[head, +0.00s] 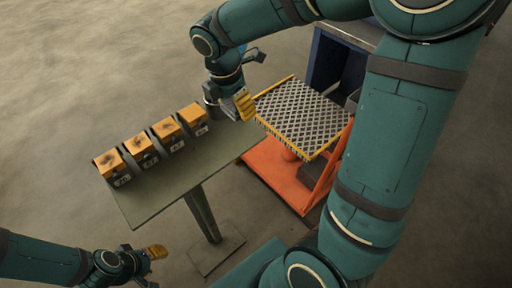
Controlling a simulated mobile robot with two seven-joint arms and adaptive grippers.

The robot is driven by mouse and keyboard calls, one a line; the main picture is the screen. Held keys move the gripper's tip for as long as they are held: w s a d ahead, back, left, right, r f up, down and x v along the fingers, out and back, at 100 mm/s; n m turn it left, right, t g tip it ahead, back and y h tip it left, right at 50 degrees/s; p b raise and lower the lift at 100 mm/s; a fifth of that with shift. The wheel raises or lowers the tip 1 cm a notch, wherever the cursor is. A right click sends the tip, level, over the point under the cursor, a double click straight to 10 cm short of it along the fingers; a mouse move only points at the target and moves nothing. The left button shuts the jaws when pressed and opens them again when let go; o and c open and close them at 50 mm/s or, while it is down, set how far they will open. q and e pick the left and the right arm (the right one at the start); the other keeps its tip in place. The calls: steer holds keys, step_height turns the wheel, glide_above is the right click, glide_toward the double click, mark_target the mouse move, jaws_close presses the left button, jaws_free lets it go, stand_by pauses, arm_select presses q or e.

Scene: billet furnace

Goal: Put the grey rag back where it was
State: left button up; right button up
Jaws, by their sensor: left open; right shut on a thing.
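My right gripper (242,104) is over the right end of the green table, beside the yellow-edged grating. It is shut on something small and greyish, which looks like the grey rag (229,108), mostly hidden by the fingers. I see no other rag in view. My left gripper (150,262) is open and empty at the lower left, apart from the table and lower in the picture.
Several orange blocks with dark marks (140,145) sit in numbered grey holders along the left of the green table (150,200). A grey grating (302,112) tops an orange lift cart (275,175). A dark blue cabinet (335,60) stands behind. The table's front half is clear.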

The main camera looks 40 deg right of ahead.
steer(key=shift+s+d+f, duration=0.15)
steer(key=shift+d, duration=0.05)
steer(key=shift+s+f, duration=0.1)
steer(key=shift+f, duration=0.2)
steer(key=b, duration=0.2)
glide_above(241, 137)
steer(key=f, duration=0.4)
steer(key=shift+a+f, duration=0.2)
arm_select(q)
steer(key=shift+s+d+f+b, duration=0.1)
steer(key=shift+s+f+b, duration=0.15)
steer(key=shift+f, duration=0.65)
steer(key=shift+s+d+f+b, duration=0.1)
steer(key=shift+s+f+b, duration=0.15)
steer(key=shift+f, duration=0.6)
arm_select(e)
steer(key=shift+f, duration=2.45)
steer(key=shift+s+f, duration=0.1)
steer(key=o, duration=1.2)
arm_select(q)
steer(key=r+p, duration=0.3)
steer(key=shift+w, duration=0.25)
arm_select(e)
steer(key=r, duration=0.4)
steer(key=a+r, duration=0.1)
steer(key=r, duration=0.3)
steer(key=a+r, duration=0.1)
steer(key=r, duration=0.3)
